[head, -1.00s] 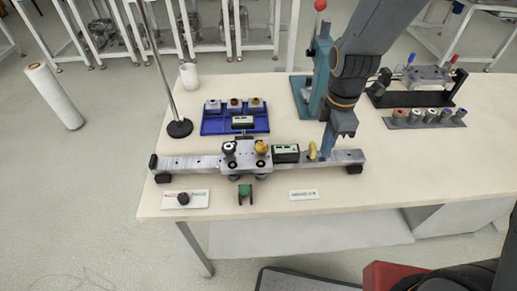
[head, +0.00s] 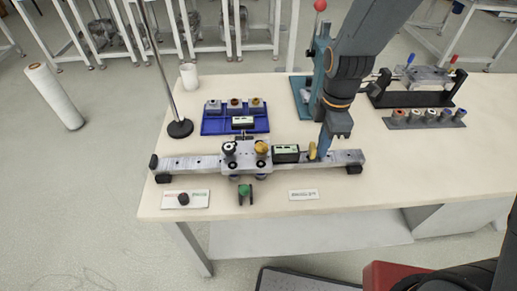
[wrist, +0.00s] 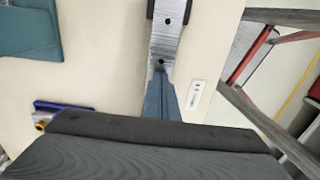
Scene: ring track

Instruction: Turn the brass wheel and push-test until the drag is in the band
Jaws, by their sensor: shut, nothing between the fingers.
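The brass wheel (head: 262,147) sits on top of the carriage (head: 246,160), beside a dark knob (head: 229,149). The carriage stands on the grey rail (head: 190,162) near its middle. A small display box (head: 286,153) is on the carriage's right side. A yellow upright piece (head: 312,150) is on the rail right of the display. My gripper (head: 324,152) is shut and empty, pointing down at the rail just right of the yellow piece; I cannot tell whether it touches it. In the wrist view the fingers (wrist: 160,95) reach over the rail (wrist: 165,40).
A blue tray (head: 207,127) with several parts stands behind the rail. A thin post (head: 179,127) rises at the left. A teal press (head: 303,95) stands behind my arm. A green-topped piece (head: 244,192) and two cards (head: 303,194) lie in front.

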